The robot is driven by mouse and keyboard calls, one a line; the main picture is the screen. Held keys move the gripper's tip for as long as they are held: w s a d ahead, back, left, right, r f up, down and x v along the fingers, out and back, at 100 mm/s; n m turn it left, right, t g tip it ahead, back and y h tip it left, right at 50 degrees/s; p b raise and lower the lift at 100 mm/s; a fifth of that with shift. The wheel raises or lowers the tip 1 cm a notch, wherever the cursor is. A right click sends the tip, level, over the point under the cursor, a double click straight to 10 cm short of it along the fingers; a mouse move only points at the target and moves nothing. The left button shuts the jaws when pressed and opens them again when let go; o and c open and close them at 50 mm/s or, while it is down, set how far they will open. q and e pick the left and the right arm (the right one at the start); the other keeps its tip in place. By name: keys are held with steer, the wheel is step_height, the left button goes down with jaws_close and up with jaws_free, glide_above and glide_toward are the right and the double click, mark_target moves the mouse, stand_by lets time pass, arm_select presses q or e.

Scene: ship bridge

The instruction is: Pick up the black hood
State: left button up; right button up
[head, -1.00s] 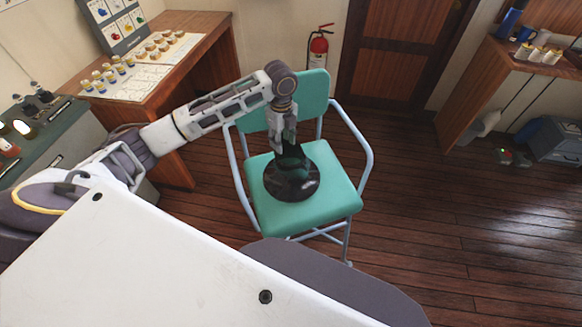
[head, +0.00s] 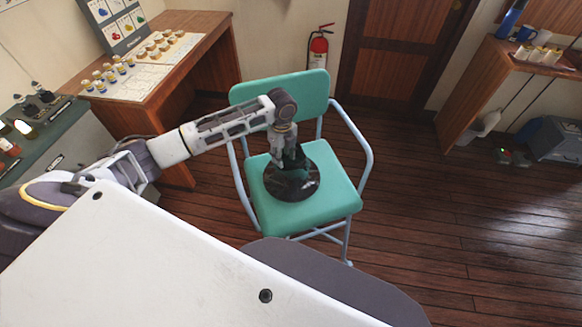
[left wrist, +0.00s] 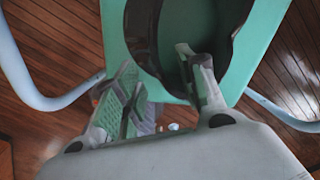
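The black hood (head: 294,186), dark and rounded with a wide brim, sits on the green seat (head: 325,205) of a chair. It also shows at the top of the left wrist view (left wrist: 146,35), where the frame cuts it off. My left gripper (head: 278,163) points down at the hood's left part and hides some of it. In the left wrist view the two fingers (left wrist: 160,72) are spread apart, with part of the hood's rim beyond and between their tips. I cannot tell whether they touch it. My right gripper is not in view.
The chair has a green backrest (head: 295,95) and pale metal armrests (head: 352,135) on both sides. A wooden desk (head: 200,60) with small jars stands at the back left. A fire extinguisher (head: 318,50) hangs behind. The wooden floor (head: 450,220) to the right is clear.

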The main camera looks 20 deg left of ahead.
arm_select(q)
steer(key=shift+a+f, duration=0.2)
steer(key=shift+f, duration=0.6)
steer(key=shift+a+f+p, duration=0.1)
steer(key=shift+f+p, duration=0.25)
steer(key=shift+f, duration=1.45)
jaws_close()
steer(key=shift+r, duration=0.1)
